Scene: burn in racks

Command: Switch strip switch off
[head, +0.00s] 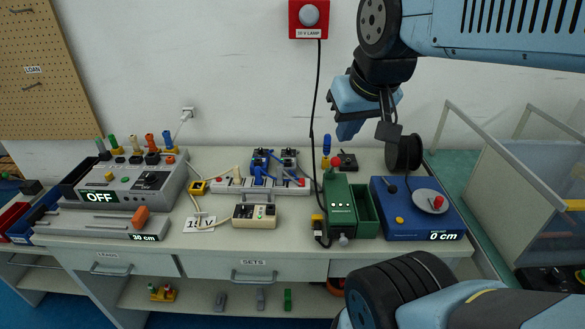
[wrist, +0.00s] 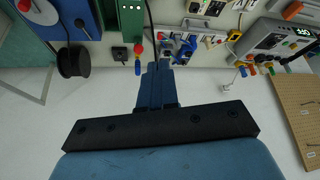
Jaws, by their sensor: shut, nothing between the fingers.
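A long white strip (head: 228,184) lies at the middle of the bench, with dark blocks (head: 262,158) and blue leads on it. A small red part (head: 218,180) shows at its left end. Which part is the strip's switch, and how it is set, is too small to tell. In the wrist view the strip (wrist: 209,37) is beyond the fingertips. My gripper (head: 346,134) is shut and empty, above and to the right of the strip in the head view, apart from everything. Its closed fingers (wrist: 157,68) point toward the bench in the wrist view.
A green box (head: 340,207) and a blue unit (head: 400,220) reading 0 cm stand right of the strip. A grey unit (head: 125,184) reading OFF stands left. A small meter box (head: 254,215) is in front. A black cable (head: 316,100) hangs from the wall lamp (head: 309,14).

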